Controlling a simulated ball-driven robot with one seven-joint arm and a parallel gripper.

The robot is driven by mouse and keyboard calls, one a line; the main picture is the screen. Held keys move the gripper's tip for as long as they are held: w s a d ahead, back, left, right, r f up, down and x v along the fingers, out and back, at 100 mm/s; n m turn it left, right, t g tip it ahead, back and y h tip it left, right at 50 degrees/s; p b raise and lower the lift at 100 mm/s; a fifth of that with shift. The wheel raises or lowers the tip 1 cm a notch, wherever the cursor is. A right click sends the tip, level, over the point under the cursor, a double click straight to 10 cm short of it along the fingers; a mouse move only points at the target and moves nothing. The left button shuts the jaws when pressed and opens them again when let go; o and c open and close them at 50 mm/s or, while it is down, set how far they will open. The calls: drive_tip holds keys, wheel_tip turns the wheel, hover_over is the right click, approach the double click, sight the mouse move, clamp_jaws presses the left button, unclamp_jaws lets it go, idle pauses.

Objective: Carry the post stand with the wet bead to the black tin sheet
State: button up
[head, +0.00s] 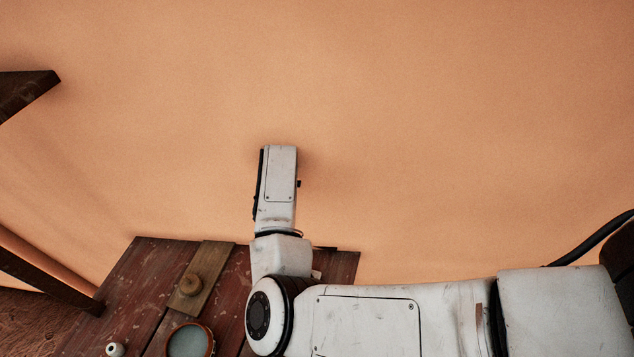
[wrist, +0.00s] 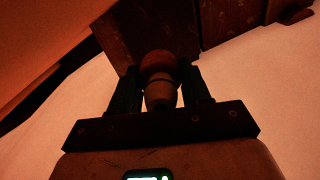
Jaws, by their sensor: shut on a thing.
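In the dark wrist view, my gripper (wrist: 161,80) is shut on a rounded wooden piece (wrist: 160,92), which I take to be the post stand. It sits between the two fingers, with a dark line around its middle. I cannot make out the wet bead. In the head view my white arm reaches up past the table's back edge, and it hides the gripper and the stand. I cannot make out the black tin sheet for certain; a thin dark edge (head: 326,248) shows at the table's back, right of my arm.
The worn red plank table (head: 130,285) is at the lower left. Dark wooden beams (head: 25,90) stand at the left.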

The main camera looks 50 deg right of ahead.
drive_tip(key=b, duration=0.7)
hover_over(321, 218)
wheel_tip(321, 218, down, 8)
drive_tip(key=shift+w+f, duration=0.1)
drive_tip(key=shift+p, duration=0.65)
drive_tip(key=shift+f, duration=0.95)
idle(1.7)
drive_tip(key=o, duration=1)
drive_tip(key=shift+c, duration=0.2)
drive_tip(key=shift+o, duration=0.3)
drive_tip(key=o, duration=0.4)
